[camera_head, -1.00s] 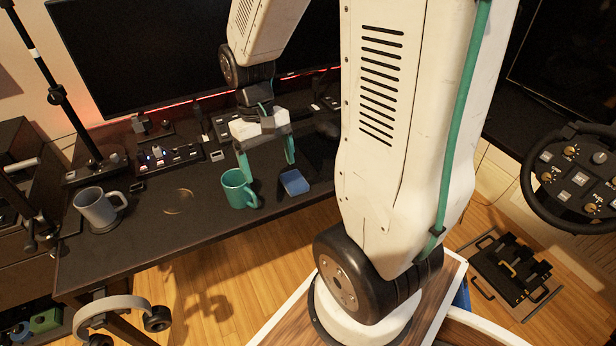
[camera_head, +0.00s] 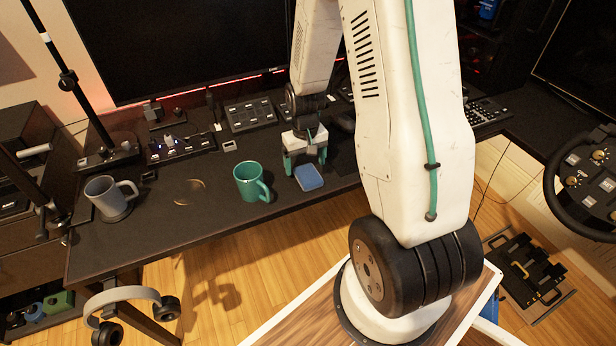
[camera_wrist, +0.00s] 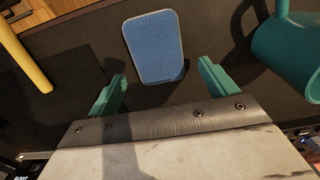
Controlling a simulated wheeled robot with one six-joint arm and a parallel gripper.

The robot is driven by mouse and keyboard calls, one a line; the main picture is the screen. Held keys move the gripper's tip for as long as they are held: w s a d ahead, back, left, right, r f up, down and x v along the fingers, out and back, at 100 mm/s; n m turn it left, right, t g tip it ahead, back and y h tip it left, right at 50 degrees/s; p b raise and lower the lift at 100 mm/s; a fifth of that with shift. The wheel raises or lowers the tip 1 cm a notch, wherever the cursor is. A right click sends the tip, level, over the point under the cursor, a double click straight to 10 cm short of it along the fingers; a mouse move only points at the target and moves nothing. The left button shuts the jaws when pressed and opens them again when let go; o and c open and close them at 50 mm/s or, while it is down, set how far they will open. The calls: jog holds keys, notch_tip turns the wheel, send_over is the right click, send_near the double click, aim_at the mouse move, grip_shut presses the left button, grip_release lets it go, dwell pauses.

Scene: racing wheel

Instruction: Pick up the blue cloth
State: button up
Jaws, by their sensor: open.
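The blue cloth (camera_head: 308,177) is a small folded rectangle lying flat on the dark desk, close to its front edge and just right of the teal mug. In the wrist view the cloth (camera_wrist: 154,47) lies ahead of and between the two teal fingers. My gripper (camera_head: 305,160) is above the desk right behind the cloth in the head view. In the wrist view my gripper (camera_wrist: 164,90) has its fingers spread apart with nothing between the tips. The cloth is fully visible and not held.
The teal mug (camera_head: 251,182) stands beside the cloth and close to my gripper; it also shows in the wrist view (camera_wrist: 288,50). A grey mug (camera_head: 110,197) is farther left. A yellow rod-like thing (camera_wrist: 22,55) is at the wrist view's left. Button panels (camera_head: 248,115) line the desk's back.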

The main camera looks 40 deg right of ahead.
jog(key=shift+f, duration=0.95)
jog(key=shift+c, duration=0.4)
jog(key=c, duration=1.1)
jog(key=shift+r, duration=0.1)
